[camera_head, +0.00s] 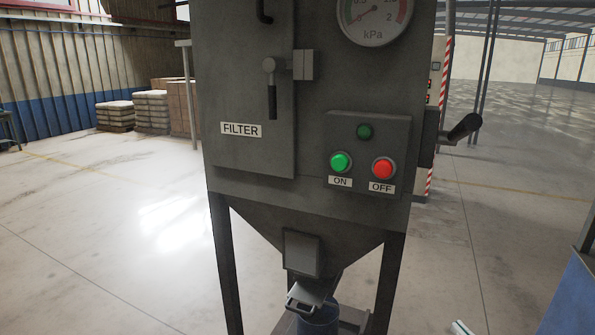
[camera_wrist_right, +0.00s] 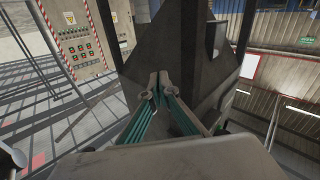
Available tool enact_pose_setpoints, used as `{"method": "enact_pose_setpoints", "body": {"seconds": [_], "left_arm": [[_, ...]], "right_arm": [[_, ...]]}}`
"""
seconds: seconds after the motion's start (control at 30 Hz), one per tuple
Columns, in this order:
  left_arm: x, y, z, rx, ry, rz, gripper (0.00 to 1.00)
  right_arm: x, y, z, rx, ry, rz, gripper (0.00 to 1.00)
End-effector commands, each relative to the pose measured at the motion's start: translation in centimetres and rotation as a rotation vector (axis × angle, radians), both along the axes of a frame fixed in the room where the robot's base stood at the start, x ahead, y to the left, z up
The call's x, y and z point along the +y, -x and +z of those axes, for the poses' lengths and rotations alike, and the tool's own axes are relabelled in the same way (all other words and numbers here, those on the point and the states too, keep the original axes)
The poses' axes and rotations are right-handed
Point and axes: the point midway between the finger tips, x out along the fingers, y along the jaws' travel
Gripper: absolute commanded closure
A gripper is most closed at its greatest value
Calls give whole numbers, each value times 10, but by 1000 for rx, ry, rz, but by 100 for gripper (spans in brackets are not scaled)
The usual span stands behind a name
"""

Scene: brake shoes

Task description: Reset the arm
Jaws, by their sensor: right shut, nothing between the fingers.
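A grey filter machine (camera_head: 250,190) stands on legs in front of me in the head view. It has a gauge (camera_head: 374,12) at the top, a green ON button (camera_head: 340,162), a red OFF button (camera_head: 383,168) and a door labelled FILTER with a lever handle (camera_head: 271,85). My right gripper (camera_head: 461,328) barely shows as a pale tip at the bottom edge, right of the machine and apart from its panel. In the right wrist view its fingers (camera_wrist_right: 159,84) are together and empty, with a grey structure behind them. My left gripper is not in view.
A black side handle (camera_head: 462,128) sticks out on the machine's right. Below the funnel are a metal flap (camera_head: 310,292) and a blue container (camera_head: 318,320). A blue object (camera_head: 575,300) stands at the right edge. Stacked pallets (camera_head: 150,110) are far left. Open floor lies on both sides.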

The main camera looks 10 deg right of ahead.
Motion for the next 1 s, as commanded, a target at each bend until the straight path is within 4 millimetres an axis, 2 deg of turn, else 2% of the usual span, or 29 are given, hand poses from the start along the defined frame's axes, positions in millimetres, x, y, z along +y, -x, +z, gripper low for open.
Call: {"method": "enact_pose_setpoints", "body": {"seconds": [0.03, 0.2, 0.3, 0.4, 0.5, 0.63, 0.73, 1.0], "left_arm": [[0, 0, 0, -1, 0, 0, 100], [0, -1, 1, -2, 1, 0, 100], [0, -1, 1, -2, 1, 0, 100], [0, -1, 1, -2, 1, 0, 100], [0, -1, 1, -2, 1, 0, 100], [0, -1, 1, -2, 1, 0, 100], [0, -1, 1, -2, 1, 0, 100], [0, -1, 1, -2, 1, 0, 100]], "right_arm": [[15, 10, -32, 58, 0, -30, 100], [75, 49, -125, 264, 50, -77, 100], [119, 76, -168, 382, 81, -68, 100], [161, 102, -199, 481, 109, -39, 100], [195, 122, -218, 552, 134, -5, 100], [221, 138, -230, 600, 152, 29, 100], [228, 142, -232, 613, 158, 38, 100], [228, 142, -233, 614, 159, 39, 100]]}}
